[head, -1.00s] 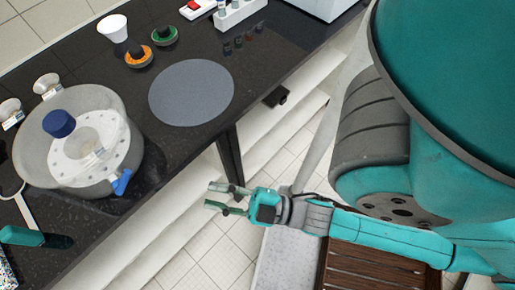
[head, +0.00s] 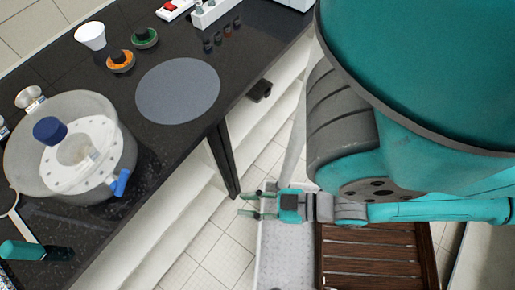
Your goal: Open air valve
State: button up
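A clear round vessel (head: 30,165) with a blue knob (head: 50,130) on its lid stands on the black bench at the left. A small blue tap (head: 121,183) sticks out low on its right side; it looks like the air valve, but I cannot tell its setting. My gripper (head: 243,205) is open and empty, with two fingers apart and pointing left. It is over the floor beyond the bench's front edge, well to the right of the tap and not touching anything.
The black bench (head: 205,115) carries a grey disc (head: 178,91), an orange-ringed item (head: 120,61), a green-ringed item (head: 144,38) and a white cup (head: 91,36). A teal-handled item (head: 20,250) lies at the lower left. A dark bench leg (head: 222,160) stands near my gripper.

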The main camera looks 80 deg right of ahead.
aim_at(118, 188)
jog(key=z, duration=0.45)
jog(key=l+u, duration=0.1)
jog(key=u, duration=0.3)
jog(key=k+u, duration=0.1)
jog(key=u, duration=0.3)
jog(key=l+u, duration=0.1)
jog(key=u, duration=0.3)
jog(key=k+u, duration=0.15)
jog(key=u, duration=0.3)
jog(key=k, duration=0.1)
